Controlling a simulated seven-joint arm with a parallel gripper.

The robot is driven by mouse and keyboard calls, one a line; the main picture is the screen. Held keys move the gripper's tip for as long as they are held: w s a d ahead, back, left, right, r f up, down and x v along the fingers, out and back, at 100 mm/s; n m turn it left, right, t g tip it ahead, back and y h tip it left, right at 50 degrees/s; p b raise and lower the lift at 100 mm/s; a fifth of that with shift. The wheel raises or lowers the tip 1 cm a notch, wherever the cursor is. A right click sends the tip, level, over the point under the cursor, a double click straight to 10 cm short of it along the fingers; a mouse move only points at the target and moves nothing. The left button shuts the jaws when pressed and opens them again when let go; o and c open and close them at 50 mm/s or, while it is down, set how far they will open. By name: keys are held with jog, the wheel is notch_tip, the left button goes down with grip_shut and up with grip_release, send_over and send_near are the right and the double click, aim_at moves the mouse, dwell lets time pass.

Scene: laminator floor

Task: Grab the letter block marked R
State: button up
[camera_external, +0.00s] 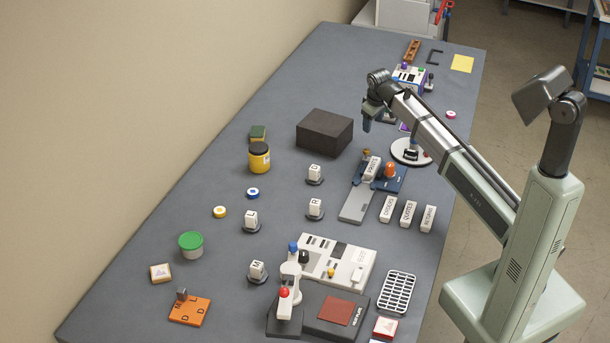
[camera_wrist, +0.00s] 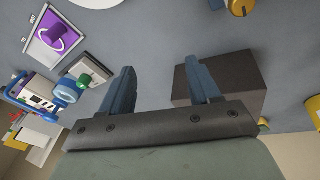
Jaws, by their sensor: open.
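Several white letter blocks stand on small dark round bases in the middle of the table in the external view. The block at the middle right (camera_external: 315,207) appears to carry an R, though the letter is small. Others are a back block (camera_external: 315,172), a left block (camera_external: 251,219) and a front block (camera_external: 257,269); their letters are hard to read. My gripper (camera_external: 377,120) is open and empty, above the table to the right of the dark box and well behind the blocks. Its two spread fingers show in the wrist view (camera_wrist: 157,72), where no letter block is visible.
The dark box (camera_external: 325,133) lies near my gripper and behind the right finger in the wrist view (camera_wrist: 245,80). A yellow jar (camera_external: 259,158), a green-lidded tub (camera_external: 191,245), labelled white blocks (camera_external: 408,213) and a grey-white machine (camera_external: 340,260) surround the letter blocks.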

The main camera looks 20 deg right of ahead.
jog(key=s+a+r+n, duration=0.1)
jog(key=s+a, duration=0.2)
jog(key=a, duration=0.3)
jog(key=s+a+r+n+g+y, duration=0.1)
jog(key=s+a, duration=0.2)
jog(key=a, duration=0.3)
jog(key=s+a+r+n, duration=0.1)
jog(key=s+a, duration=0.2)
jog(key=a, duration=0.3)
jog(key=n+g, duration=0.2)
send_over(315, 201)
jog(key=f, duration=0.5)
jog(key=shift+s, duration=0.2)
jog(key=shift+w+f, duration=0.15)
jog(key=shift+f, duration=1.45)
jog(key=shift+w+f, duration=0.1)
jog(key=shift+f, duration=1.5)
jog(key=shift+c, duration=0.4)
grip_shut()
